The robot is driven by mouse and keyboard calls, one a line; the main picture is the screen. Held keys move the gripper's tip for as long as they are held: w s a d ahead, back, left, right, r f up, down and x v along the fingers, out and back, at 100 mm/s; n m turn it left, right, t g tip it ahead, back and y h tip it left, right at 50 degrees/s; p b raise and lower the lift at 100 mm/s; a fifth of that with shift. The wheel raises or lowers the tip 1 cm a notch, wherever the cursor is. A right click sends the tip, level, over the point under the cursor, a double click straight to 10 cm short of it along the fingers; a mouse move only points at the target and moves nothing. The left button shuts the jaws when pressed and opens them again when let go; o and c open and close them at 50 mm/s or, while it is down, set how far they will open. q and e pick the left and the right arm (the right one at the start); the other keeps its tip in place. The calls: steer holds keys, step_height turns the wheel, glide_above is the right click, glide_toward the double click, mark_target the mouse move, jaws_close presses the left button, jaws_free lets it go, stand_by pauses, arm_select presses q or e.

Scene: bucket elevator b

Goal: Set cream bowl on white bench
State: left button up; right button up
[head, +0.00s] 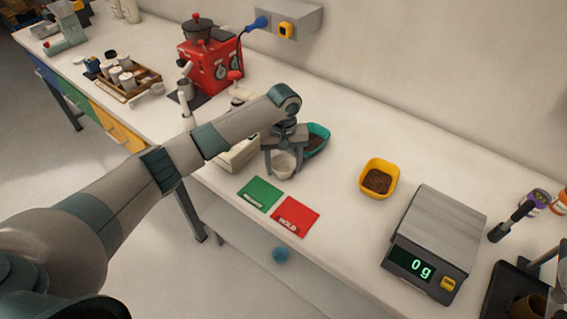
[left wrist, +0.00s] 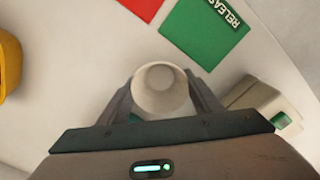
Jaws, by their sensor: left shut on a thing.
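A small cream bowl (head: 283,165) is held between the fingers of my left gripper (head: 284,152), over or on the white bench (head: 335,195). In the left wrist view the cream bowl (left wrist: 160,89) sits between the two fingers (left wrist: 160,100), its round opening facing the camera. My left gripper is shut on it. I cannot tell whether the bowl's base touches the bench. My right gripper is not in view.
A green card (head: 259,194) and a red card (head: 295,216) lie in front of the bowl. A teal bowl (head: 319,136) stands just behind my gripper. A yellow bowl (head: 378,179) and a scale (head: 437,240) reading 0g are to the right. A red machine (head: 212,62) stands behind left.

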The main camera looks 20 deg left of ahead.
arm_select(q)
steer(key=o, duration=1.1)
steer(key=shift+f, duration=0.1)
step_height(320, 180, up, 12)
steer(key=b, duration=0.3)
steer(key=shift+b, duration=0.35)
